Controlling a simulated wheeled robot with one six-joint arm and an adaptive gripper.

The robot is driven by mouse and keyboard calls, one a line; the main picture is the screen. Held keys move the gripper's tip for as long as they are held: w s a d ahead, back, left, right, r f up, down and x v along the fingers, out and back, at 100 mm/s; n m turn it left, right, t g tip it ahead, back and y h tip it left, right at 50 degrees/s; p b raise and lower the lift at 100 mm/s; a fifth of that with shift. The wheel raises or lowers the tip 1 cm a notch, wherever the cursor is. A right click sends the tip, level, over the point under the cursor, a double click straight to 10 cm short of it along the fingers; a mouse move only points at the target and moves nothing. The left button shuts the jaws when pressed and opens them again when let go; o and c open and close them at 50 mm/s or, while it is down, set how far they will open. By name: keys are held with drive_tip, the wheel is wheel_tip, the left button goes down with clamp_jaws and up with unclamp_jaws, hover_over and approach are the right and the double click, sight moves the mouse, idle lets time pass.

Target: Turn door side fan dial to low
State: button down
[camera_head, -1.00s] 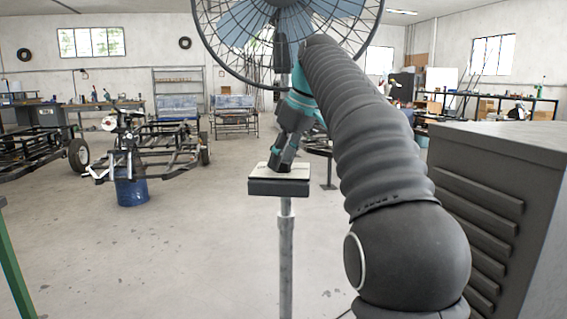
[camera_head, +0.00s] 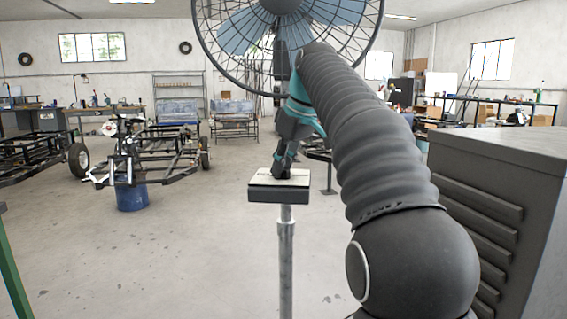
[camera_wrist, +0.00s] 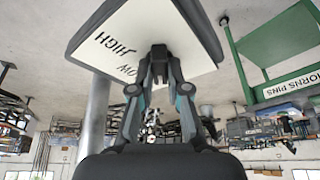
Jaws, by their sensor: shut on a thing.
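The fan's control box (camera_head: 262,193) is a dark box with a white top face on a grey pole (camera_head: 286,250), below the large caged fan (camera_head: 235,25). My gripper (camera_head: 281,170) points down at the top face. In the wrist view, the white face (camera_wrist: 185,30) shows the word HIGH and letters "OW", the rest of that word covered by a finger. My gripper's fingertips (camera_wrist: 160,58) are close together at the face, shut on the dial, which they hide. I cannot read the dial's setting.
A dark grey louvred cabinet (camera_head: 490,190) stands close at the right, beside my arm. A green frame (camera_head: 14,265) is at the left edge. Open floor surrounds the pole. Vehicle frames (camera_head: 160,155) and a blue barrel (camera_head: 131,197) stand farther back left.

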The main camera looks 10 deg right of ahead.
drive_tip(key=m+h+p, duration=0.1)
drive_tip(key=m, duration=0.2)
drive_tip(key=m+h+p, duration=0.1)
drive_tip(key=m+p, duration=0.1)
drive_tip(key=shift+s+a+r+m+t, duration=0.1)
drive_tip(key=shift+a+r+m+t, duration=0.1)
drive_tip(key=shift+m+t, duration=0.15)
drive_tip(key=m+h+p, duration=0.1)
drive_tip(key=m, duration=0.1)
drive_tip(key=m+h+p, duration=0.1)
drive_tip(key=m, duration=0.2)
drive_tip(key=shift+f, duration=0.2)
drive_tip(key=c, duration=1.1)
unclamp_jaws()
drive_tip(key=shift+c, duration=0.2)
drive_tip(key=v, duration=1.1)
drive_tip(key=shift+r, duration=0.45)
drive_tip(key=shift+a, duration=0.15)
